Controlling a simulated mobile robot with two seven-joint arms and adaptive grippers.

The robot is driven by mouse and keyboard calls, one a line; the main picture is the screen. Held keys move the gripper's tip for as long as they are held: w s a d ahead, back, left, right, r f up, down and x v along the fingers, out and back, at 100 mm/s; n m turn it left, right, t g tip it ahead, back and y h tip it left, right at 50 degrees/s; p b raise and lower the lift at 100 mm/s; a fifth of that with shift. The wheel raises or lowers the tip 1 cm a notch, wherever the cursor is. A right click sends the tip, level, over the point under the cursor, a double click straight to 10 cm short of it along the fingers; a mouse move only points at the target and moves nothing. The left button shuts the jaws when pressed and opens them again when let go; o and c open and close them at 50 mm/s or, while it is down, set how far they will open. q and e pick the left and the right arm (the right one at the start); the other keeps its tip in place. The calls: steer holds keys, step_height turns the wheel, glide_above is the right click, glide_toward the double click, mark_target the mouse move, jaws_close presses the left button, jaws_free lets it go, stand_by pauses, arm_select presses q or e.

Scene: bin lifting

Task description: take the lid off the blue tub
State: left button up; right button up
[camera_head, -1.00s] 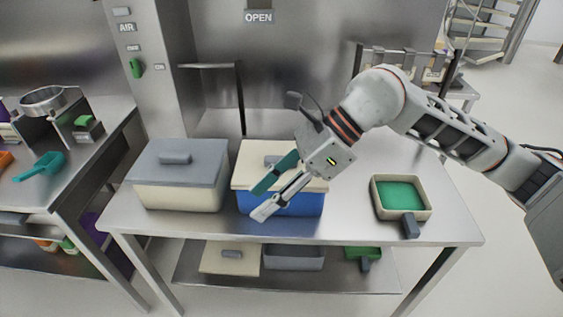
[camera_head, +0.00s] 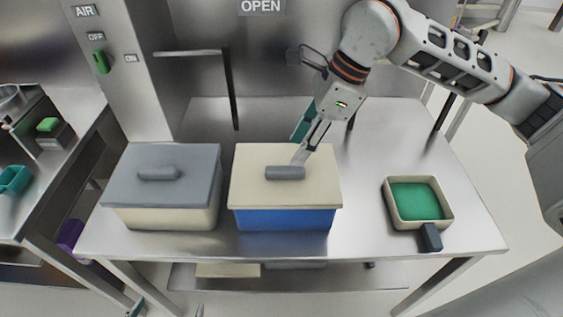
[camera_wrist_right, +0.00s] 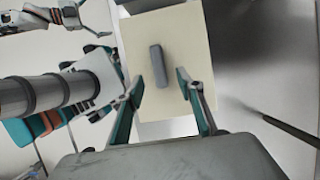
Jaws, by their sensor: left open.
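The blue tub (camera_head: 285,219) stands on the steel table with its cream lid (camera_head: 250,193) on. The grey handle (camera_head: 285,173) is on the lid's top. My right gripper (camera_head: 300,148) is over the back right of the lid, fingers pointing down, its near fingertip close to the handle. In the right wrist view its fingers (camera_wrist_right: 160,80) are spread and the handle (camera_wrist_right: 158,66) appears between them; I cannot tell whether they touch it. My left gripper (camera_wrist_right: 99,41) shows small at the upper left of that view, open; the head view does not show it.
A cream tub with a grey lid (camera_head: 160,190) stands just left of the blue tub. A cream tray with a green inside (camera_head: 447,212) and dark handle is to the right. The steel table (camera_head: 362,190) is bare between them. A steel wall and post stand behind.

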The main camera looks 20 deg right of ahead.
mark_target(287, 168)
steer(key=shift+s+a+f, duration=0.2)
steer(key=shift+a+f, duration=0.2)
steer(key=shift+f, duration=0.4)
steer(key=p+x, duration=0.1)
steer(key=x, duration=0.4)
steer(key=shift+w, duration=0.15)
steer(key=shift+f+b, duration=0.25)
steer(key=shift+b, duration=0.1)
jaws_close()
